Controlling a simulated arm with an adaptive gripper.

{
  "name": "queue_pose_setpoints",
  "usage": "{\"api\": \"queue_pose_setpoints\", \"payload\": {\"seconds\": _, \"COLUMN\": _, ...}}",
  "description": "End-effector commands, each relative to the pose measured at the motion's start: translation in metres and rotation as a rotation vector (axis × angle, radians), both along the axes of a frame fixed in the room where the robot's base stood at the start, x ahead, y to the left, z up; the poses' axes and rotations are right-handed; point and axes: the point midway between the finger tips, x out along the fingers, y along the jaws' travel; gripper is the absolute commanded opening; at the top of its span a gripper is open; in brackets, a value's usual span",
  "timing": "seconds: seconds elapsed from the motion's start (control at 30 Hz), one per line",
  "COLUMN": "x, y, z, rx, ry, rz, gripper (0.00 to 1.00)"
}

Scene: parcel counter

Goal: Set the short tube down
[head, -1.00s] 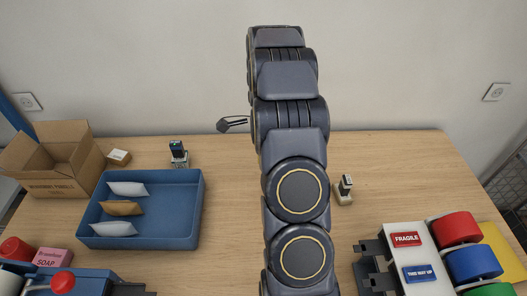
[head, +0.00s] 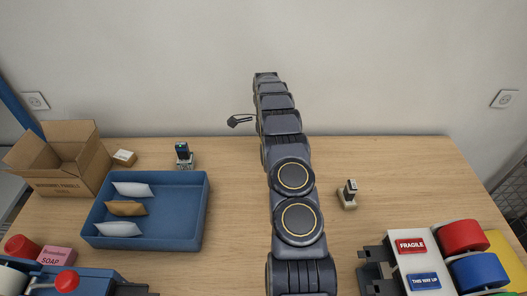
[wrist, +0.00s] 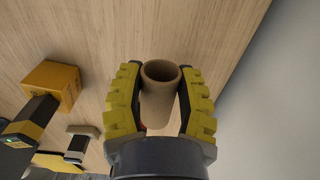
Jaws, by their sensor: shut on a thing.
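The short tube (wrist: 160,100) is a tan, hollow cardboard cylinder with its open end facing the wrist camera. My gripper (wrist: 160,76) has its yellow ridged fingers closed on both sides of the tube. In the wrist view, wooden counter (wrist: 105,30) shows behind the tube; whether the tube touches it, I cannot tell. In the head view my arm hides the tube and most of the gripper.
A blue tray (head: 193,215) with several mailers lies left of my arm, an open carton (head: 60,165) beyond it. A stamp-like item (head: 347,195) stands to the right, with a label holder (head: 410,262) nearer. Bare counter lies between.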

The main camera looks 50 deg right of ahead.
Motion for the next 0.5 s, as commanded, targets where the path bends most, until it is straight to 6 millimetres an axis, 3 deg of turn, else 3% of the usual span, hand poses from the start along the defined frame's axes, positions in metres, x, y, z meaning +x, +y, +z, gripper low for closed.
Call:
{"api": "queue_pose_setpoints", "payload": {"seconds": 0.43, "x": 0.01, "y": -0.009, "z": -0.015, "rx": -0.001, "ry": -0.001, "rz": 0.001, "gripper": 0.22}}
{"api": "queue_pose_setpoints", "payload": {"seconds": 0.5, "x": 0.01, "y": -0.009, "z": -0.025, "rx": -0.001, "ry": 0.001, "rz": 0.0, "gripper": 0.22}}
